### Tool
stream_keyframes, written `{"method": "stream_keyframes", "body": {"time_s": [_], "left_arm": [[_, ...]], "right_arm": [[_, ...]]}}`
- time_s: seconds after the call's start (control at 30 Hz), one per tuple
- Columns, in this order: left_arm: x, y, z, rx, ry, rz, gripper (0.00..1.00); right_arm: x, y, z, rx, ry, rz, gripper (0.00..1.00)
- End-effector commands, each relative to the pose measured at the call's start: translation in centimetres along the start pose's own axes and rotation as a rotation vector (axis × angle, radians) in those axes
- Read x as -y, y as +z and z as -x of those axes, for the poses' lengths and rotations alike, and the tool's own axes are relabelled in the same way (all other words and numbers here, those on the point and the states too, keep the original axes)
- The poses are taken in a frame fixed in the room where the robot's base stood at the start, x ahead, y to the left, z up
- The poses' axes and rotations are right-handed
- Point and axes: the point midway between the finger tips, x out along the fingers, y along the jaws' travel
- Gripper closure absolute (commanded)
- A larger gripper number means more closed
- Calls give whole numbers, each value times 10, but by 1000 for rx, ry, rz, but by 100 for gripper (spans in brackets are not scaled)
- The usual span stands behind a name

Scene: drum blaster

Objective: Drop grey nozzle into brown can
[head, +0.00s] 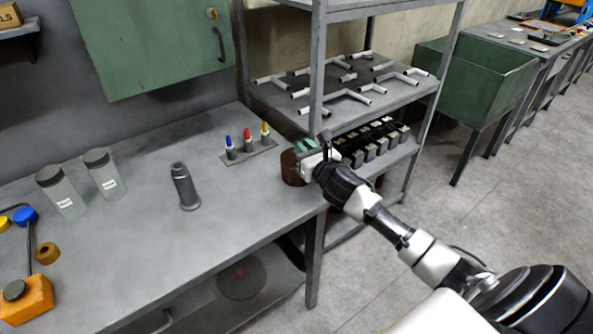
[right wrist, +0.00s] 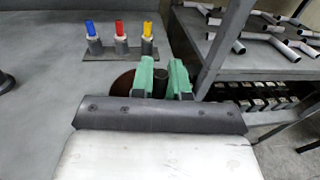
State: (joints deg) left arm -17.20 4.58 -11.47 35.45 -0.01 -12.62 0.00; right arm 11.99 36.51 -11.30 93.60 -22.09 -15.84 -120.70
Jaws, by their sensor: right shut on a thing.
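My right gripper (head: 306,147) reaches over the right end of the workbench, at the brown can (head: 291,168). In the right wrist view its green fingers (right wrist: 162,78) are shut on a dark grey cylindrical piece, the grey nozzle (right wrist: 160,84). The brown can (right wrist: 122,85) shows there behind and left of the fingers, partly hidden by them and the gripper body. The nozzle is above or at the can; its lower end is hidden, so I cannot tell whether it is inside. My left gripper is not in view.
A rack (head: 262,151) with blue, red and yellow tipped nozzles stands just left of the can. A dark grey tapered piece (head: 185,188) stands mid-bench. Two jars (head: 103,175) are at left. A metal shelf (head: 375,95) with pipes is close on the right.

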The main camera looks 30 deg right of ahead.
Motion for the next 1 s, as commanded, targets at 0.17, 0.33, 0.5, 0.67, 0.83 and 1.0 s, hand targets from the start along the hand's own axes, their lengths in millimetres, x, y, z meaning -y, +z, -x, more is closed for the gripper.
{"method": "stream_keyframes", "body": {"time_s": [0.17, 0.33, 0.5, 0.67, 0.83, 1.0], "left_arm": [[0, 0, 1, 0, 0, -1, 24], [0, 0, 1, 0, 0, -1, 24], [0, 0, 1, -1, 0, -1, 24], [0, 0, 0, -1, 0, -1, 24], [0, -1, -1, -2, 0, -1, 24], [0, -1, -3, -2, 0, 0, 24]], "right_arm": [[0, 1, 0, 0, 0, 0, 83], [0, 0, 0, 0, 0, 0, 57], [0, 0, 0, 0, 0, 0, 55], [0, 0, 2, -1, 0, 0, 55], [0, -1, 20, -3, 1, 3, 55], [0, -2, 53, -3, 1, 3, 55]]}}
